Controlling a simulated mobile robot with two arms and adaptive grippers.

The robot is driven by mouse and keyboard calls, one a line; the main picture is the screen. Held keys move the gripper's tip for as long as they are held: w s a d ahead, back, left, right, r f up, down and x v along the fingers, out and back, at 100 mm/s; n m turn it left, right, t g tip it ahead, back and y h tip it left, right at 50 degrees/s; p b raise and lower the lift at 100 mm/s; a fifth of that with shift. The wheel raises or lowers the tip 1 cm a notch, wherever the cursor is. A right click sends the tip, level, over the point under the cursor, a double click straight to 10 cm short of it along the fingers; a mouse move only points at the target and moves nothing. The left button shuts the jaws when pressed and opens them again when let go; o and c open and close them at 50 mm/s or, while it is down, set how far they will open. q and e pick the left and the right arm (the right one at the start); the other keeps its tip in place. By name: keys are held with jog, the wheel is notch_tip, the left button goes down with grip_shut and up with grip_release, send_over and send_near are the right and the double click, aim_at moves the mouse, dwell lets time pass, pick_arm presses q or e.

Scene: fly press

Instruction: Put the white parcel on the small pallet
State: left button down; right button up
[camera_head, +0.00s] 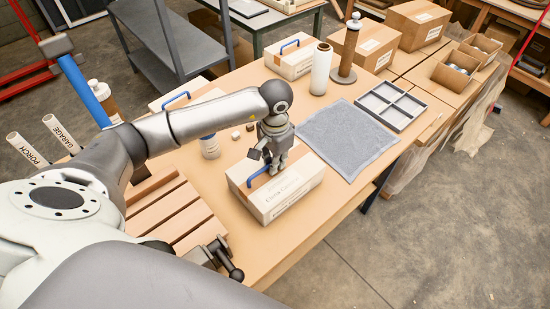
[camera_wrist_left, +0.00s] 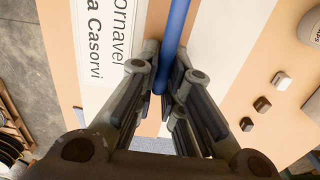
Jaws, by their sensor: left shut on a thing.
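A white-and-cardboard parcel (camera_head: 293,192) with a blue handle and a printed label is near the table's front edge. My left gripper (camera_head: 275,168) is above it, shut on the blue handle. In the left wrist view, the handle (camera_wrist_left: 176,30) passes between the fingers (camera_wrist_left: 163,90), with the white label (camera_wrist_left: 95,55) beside them. I cannot tell whether the parcel is clear of the table. The small slatted wooden pallet (camera_head: 168,210) is left of the parcel, partly hidden by my left arm.
Two similar blue-handled boxes stand at the back (camera_head: 290,62) and behind my arm (camera_head: 200,88). Small blocks (camera_head: 237,134) are behind the parcel.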

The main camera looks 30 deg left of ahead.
pick_arm(q)
jog(key=shift+w, duration=0.1)
pick_arm(e)
jog(key=shift+d+f, duration=0.1)
jog(key=shift+d, duration=0.2)
pick_arm(q)
jog(key=shift+f, duration=0.1)
jog(key=c, duration=1.5)
grip_release()
jog(key=shift+c, duration=0.2)
pick_arm(e)
jog(key=shift+f, duration=0.1)
